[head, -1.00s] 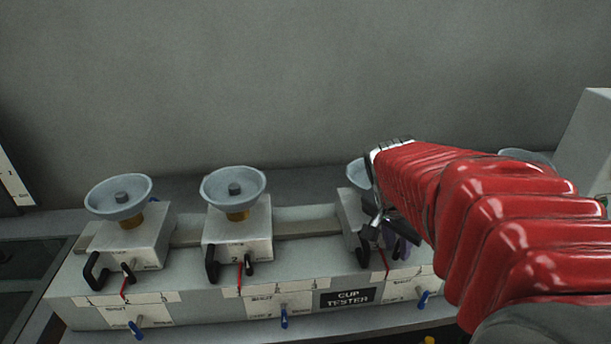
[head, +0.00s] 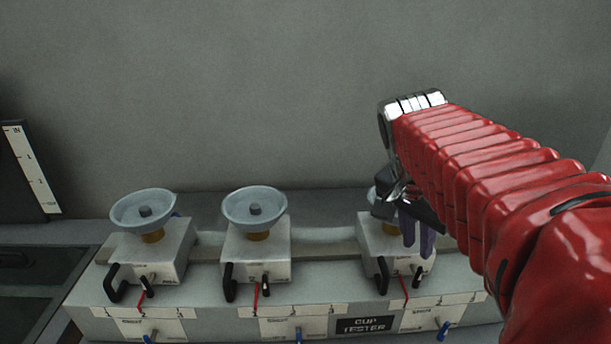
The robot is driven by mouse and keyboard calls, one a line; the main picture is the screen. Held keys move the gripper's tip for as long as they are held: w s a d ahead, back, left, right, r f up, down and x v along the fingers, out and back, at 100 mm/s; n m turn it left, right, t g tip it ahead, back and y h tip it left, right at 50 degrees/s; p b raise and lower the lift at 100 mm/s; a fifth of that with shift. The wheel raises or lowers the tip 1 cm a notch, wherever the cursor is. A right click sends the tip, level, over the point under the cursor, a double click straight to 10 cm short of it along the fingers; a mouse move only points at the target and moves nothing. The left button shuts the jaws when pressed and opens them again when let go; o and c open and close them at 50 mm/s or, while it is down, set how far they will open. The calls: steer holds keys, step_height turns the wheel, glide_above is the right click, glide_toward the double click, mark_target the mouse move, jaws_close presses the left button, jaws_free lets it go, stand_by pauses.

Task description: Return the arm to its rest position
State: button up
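My red-sleeved arm (head: 500,180) reaches in from the right edge of the head view and ends in a metal wrist (head: 415,104). My gripper (head: 416,242) hangs below the wrist, with two dark purple fingers pointing down. It is in front of the right-hand unit of the cup tester (head: 222,322) and covers part of that unit's cup. I see no object held in it. The fingers look close together, but their gap is not clear from this angle. Whether they touch the unit cannot be told.
The left cup (head: 145,210) and middle cup (head: 255,208) stand on grey units with black handles (head: 229,282) and blue-tipped levers. A grey wall (head: 270,90) rises behind. A dark panel (head: 28,170) stands at the left. The space above the left and middle cups is clear.

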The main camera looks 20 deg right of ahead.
steer(key=shift+v, duration=0.8)
steer(key=s+a+f+n+t+y, duration=0.1)
steer(key=a+f+n+t, duration=0.1)
steer(key=a+f+n, duration=0.2)
steer(key=s+a+f+n+t+y, duration=0.2)
steer(key=a+f+n, duration=0.3)
steer(key=a+n, duration=0.5)
steer(key=a, duration=0.4)
steer(key=shift+a+t+y, duration=0.3)
steer(key=shift+a, duration=0.1)
steer(key=shift+s, duration=0.1)
